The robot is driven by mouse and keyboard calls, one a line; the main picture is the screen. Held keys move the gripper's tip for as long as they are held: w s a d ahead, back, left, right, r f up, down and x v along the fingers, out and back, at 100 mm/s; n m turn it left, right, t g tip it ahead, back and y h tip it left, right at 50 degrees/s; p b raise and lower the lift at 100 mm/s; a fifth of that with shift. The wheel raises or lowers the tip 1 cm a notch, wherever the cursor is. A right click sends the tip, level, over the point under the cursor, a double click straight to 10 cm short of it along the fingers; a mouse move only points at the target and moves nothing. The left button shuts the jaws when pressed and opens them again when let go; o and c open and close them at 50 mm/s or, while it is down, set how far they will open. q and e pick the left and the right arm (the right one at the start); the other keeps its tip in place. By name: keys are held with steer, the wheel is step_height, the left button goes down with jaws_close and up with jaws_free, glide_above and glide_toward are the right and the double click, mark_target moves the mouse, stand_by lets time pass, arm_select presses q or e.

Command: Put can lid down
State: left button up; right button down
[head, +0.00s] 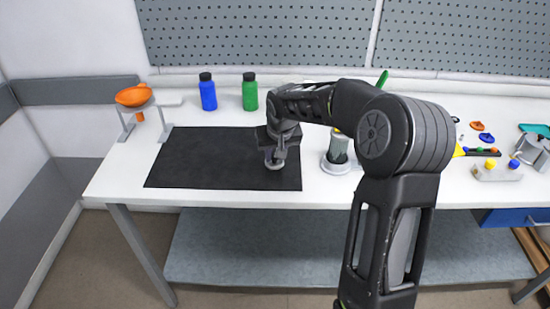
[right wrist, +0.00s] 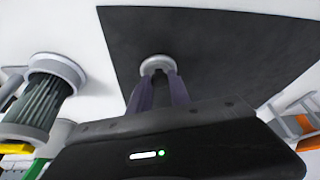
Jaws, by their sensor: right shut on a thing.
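My right gripper (head: 276,155) points down over the right part of the black mat (head: 205,160). It is shut on the can lid (head: 275,166), a small round pale grey piece at its fingertips. In the right wrist view the lid (right wrist: 157,63) shows at the ends of the two fingers, against the black mat (right wrist: 215,45). I cannot tell whether the lid touches the mat. My left gripper is not in view.
A blue bottle (head: 208,94) and a green bottle (head: 250,93) stand behind the mat. An orange object (head: 133,96) rests on a grey stand at the left. Several small coloured parts lie at the right. The mat's left half is clear.

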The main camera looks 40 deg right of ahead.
steer(key=shift+f, duration=0.9)
steer(key=shift+f, duration=0.2)
steer(key=c, duration=1.2)
jaws_free()
steer(key=shift+r, duration=0.1)
